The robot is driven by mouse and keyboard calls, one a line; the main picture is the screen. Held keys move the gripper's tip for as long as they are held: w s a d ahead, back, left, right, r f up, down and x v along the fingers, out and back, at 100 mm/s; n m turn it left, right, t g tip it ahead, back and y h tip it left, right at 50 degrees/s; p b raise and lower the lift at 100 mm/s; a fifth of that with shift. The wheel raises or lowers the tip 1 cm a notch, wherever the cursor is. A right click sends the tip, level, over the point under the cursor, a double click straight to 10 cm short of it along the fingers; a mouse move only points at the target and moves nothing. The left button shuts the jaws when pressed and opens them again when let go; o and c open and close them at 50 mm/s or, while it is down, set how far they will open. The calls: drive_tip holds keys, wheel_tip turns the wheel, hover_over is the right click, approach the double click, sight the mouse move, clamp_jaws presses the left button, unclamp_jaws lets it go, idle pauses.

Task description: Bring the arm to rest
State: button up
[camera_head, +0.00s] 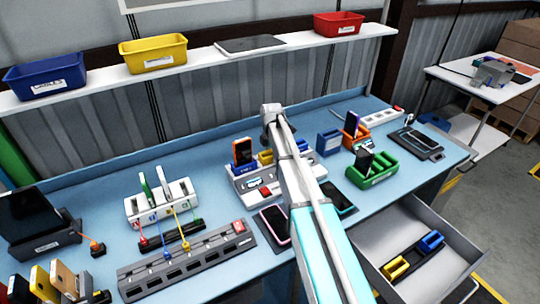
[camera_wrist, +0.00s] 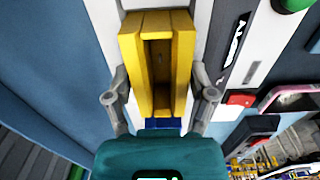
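My arm (camera_head: 310,190) reaches out over the blue workbench (camera_head: 100,195), with its wrist above a grey-and-white station. In the wrist view my gripper (camera_wrist: 160,80) has its two fingers spread, one on each side of a yellow slotted holder (camera_wrist: 135,50). The holder's slot looks empty. I cannot tell whether the fingertips touch its sides. In the head view the yellow holder (camera_head: 265,157) shows beside the wrist; the fingers are not clear there.
A white rack (camera_head: 160,203) with cables and a grey slotted strip (camera_head: 185,262) lie to the left. A green holder (camera_head: 373,172) and an orange one (camera_head: 353,135) hold phones to the right. An open drawer (camera_head: 395,232) juts from the bench front. A shelf with bins runs behind.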

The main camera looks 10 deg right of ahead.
drive_tip(key=shift+o, duration=1.2)
